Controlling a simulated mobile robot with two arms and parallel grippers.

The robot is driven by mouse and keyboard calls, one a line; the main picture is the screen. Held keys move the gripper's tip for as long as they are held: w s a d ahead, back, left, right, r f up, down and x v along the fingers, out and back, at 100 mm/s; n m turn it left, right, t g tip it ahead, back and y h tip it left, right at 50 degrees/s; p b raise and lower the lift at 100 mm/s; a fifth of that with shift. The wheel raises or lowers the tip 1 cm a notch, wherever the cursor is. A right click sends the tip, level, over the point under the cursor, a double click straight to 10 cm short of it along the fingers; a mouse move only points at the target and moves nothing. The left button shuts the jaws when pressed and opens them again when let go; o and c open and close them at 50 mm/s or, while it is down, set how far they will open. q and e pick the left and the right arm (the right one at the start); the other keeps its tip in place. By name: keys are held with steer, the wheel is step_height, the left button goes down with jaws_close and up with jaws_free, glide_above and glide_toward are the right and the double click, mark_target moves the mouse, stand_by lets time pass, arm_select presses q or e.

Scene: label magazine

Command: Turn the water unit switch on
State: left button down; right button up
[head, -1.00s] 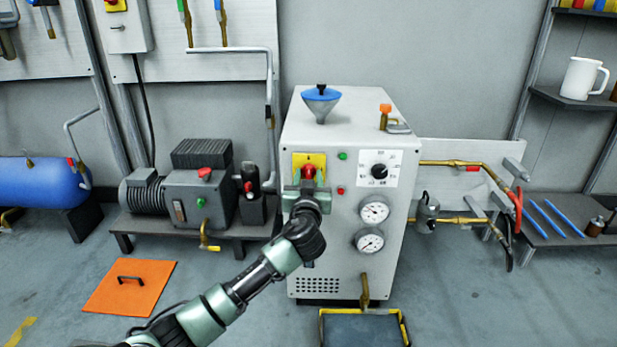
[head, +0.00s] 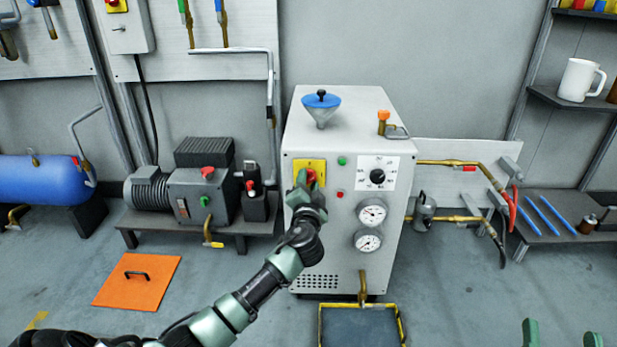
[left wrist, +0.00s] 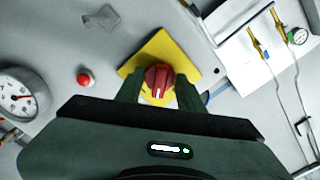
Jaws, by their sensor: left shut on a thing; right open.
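The water unit (head: 335,245) is a pale box-shaped cabinet in the middle of the head view. Its switch is a red rotary knob (head: 311,176) on a yellow plate (head: 301,166) at the upper left of the front panel. The left wrist view shows the red knob (left wrist: 158,80) with a white mark, and the yellow plate (left wrist: 150,52) behind it. My left gripper (left wrist: 160,90) is shut on the knob, one finger on each side. In the head view my left gripper (head: 308,186) partly hides the knob. My right gripper (head: 561,335) is open and empty at the bottom right.
The panel also has a dial (head: 377,177), two gauges (head: 372,212) and small green and red buttons. A blue funnel (head: 321,105) sits on top. A yellow-edged tray (head: 402,325) lies below. A pump (head: 200,195) stands left, brass pipes (head: 450,219) right.

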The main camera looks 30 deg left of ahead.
arm_select(q)
steer(key=m+p, duration=0.1)
steer(key=m, duration=0.1)
steer(key=m+p, duration=0.1)
steer(key=shift+r+m, duration=0.2)
steer(key=shift+m, duration=0.2)
steer(key=m+p, duration=0.2)
steer(key=m, duration=0.1)
steer(key=shift+f+m, duration=0.1)
steer(key=shift+m, duration=0.3)
arm_select(e)
steer(key=s+d+f+g+h, duration=0.1)
steer(key=s+f+g, duration=0.3)
steer(key=f, duration=0.5)
steer(key=s+d+f+g+h, duration=0.2)
steer(key=s+d+f+g, duration=0.1)
steer(key=f+g, duration=0.5)
steer(key=shift+s+d+f+m+h, duration=0.35)
steer(key=shift+s+f, duration=0.35)
steer(key=shift+f, duration=0.25)
steer(key=shift+d, duration=0.1)
arm_select(q)
steer(key=c, duration=0.9)
jaws_free()
steer(key=shift+f, duration=0.1)
steer(key=shift+d, duration=0.1)
